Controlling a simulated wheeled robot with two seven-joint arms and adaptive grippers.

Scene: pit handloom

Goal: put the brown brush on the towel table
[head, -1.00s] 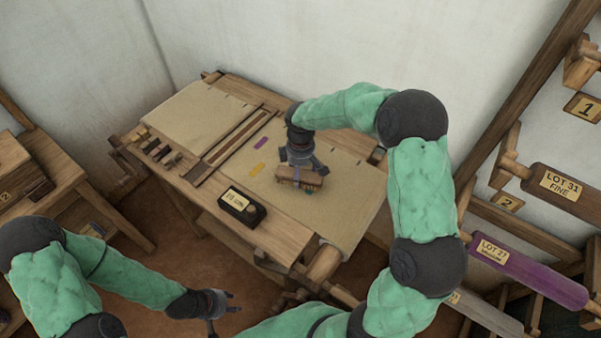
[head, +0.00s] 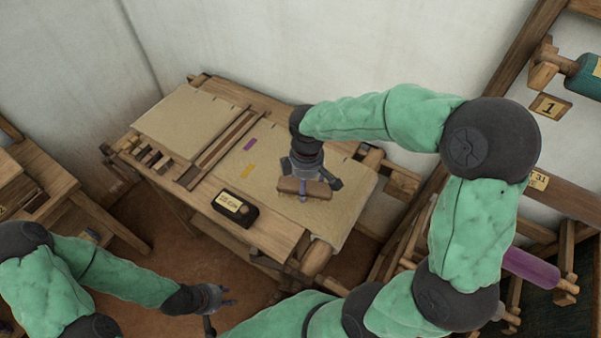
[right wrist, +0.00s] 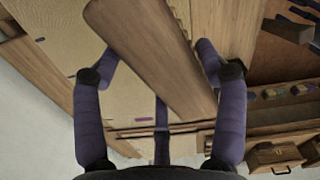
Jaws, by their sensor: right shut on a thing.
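The brown brush (head: 290,186) is in my right gripper (head: 308,182), over the right part of the beige cloth (head: 345,205) on the wooden loom. My left gripper (head: 222,299) is open and empty, low at the front, away from the loom. I cannot tell which surface is the towel table.
A dark labelled box (head: 235,209) sits on the loom's front edge. Purple (head: 250,144) and yellow (head: 247,171) patches lie on the cloth. A wooden table (head: 40,185) stands at the left. A rack with a purple roller (head: 530,268) is at the right.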

